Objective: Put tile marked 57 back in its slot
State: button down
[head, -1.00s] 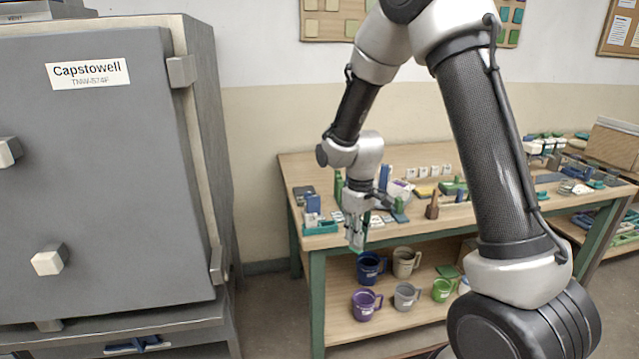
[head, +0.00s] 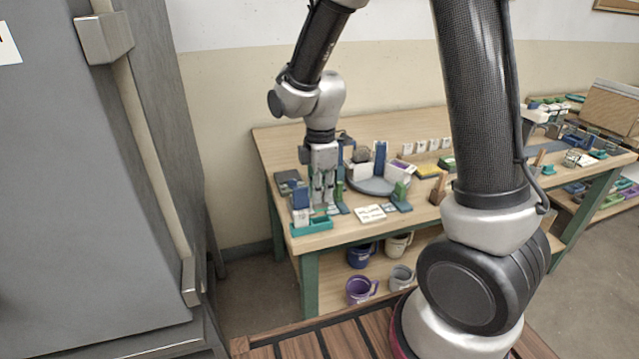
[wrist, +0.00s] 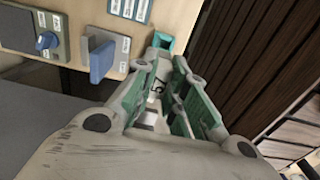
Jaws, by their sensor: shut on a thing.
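The tile marked 57 (wrist: 157,88) is pale with dark digits and lies between the fingers of my gripper (wrist: 172,70) in the wrist view. The fingers have green pads and are shut on it. In the head view my gripper (head: 323,196) points down over the near left corner of the bench, and the tile cannot be made out there. A teal tray (head: 312,227) sits at that corner, just below and in front of the fingers. Its teal end also shows beyond the fingertips in the wrist view (wrist: 163,41). I cannot tell which opening is the tile's slot.
A blue upright block (head: 300,199) stands close left of the fingers. White labelled cards (head: 370,213) and a grey round stand (head: 372,186) are to the right. Mugs stand on the shelf below (head: 359,290). A large grey cabinet (head: 90,200) fills the left.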

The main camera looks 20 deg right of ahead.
aim_at(320, 209)
jog(key=shift+f, duration=2.6)
jog(key=shift+f, duration=0.25)
jog(key=c, duration=1.4)
grip_release()
jog(key=shift+o, duration=0.2)
jog(key=shift+r, duration=3.5)
